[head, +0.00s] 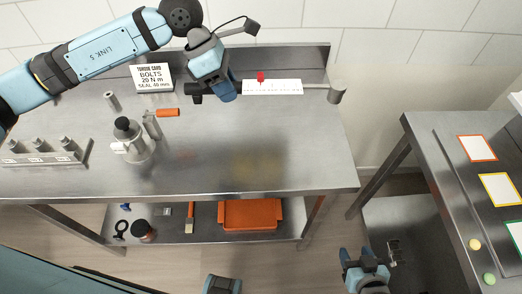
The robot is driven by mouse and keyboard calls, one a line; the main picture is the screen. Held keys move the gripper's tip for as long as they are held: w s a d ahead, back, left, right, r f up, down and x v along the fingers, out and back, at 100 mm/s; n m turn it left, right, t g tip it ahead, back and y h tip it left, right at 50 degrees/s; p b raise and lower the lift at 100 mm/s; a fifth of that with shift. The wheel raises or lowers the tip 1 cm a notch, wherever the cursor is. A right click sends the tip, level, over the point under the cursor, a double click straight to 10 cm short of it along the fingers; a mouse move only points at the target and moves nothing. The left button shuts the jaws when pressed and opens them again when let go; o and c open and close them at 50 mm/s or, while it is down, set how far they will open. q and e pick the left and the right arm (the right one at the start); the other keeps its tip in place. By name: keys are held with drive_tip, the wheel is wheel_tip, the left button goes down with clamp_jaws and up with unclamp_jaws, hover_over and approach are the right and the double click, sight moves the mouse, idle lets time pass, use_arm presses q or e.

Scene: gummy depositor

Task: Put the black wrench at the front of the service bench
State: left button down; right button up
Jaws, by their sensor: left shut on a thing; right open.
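My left gripper (226,92) reaches over the back of the service bench (205,165) and is shut on the dark bar of the black wrench (197,90). The wrench's black end shows to the left of the fingers. To the right, a white scale strip (272,87) with a red marker lies in line with it, and a grey cylindrical end (337,93) sits at the bench's right edge. I cannot tell whether the wrench touches the bench top. My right gripper (370,262) is open and empty, low in front of the bench's right side.
A metal pump-like device (138,145) with an orange-handled part stands left of centre. A grey block with several fittings (45,152) is at the left, and a torque card (152,79) behind. The bench's front right is clear. Below are an orange tray (250,229) and small tools.

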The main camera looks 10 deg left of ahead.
use_arm(q)
drive_tip(key=shift+f, duration=0.35)
wheel_tip(320, 180, down, 14)
drive_tip(key=shift+f+p, duration=0.2)
drive_tip(key=shift+p, duration=0.9)
drive_tip(key=shift+f, duration=2.3)
drive_tip(key=c, duration=0.9)
unclamp_jaws()
drive_tip(key=shift+o, duration=0.2)
drive_tip(key=shift+r, duration=0.1)
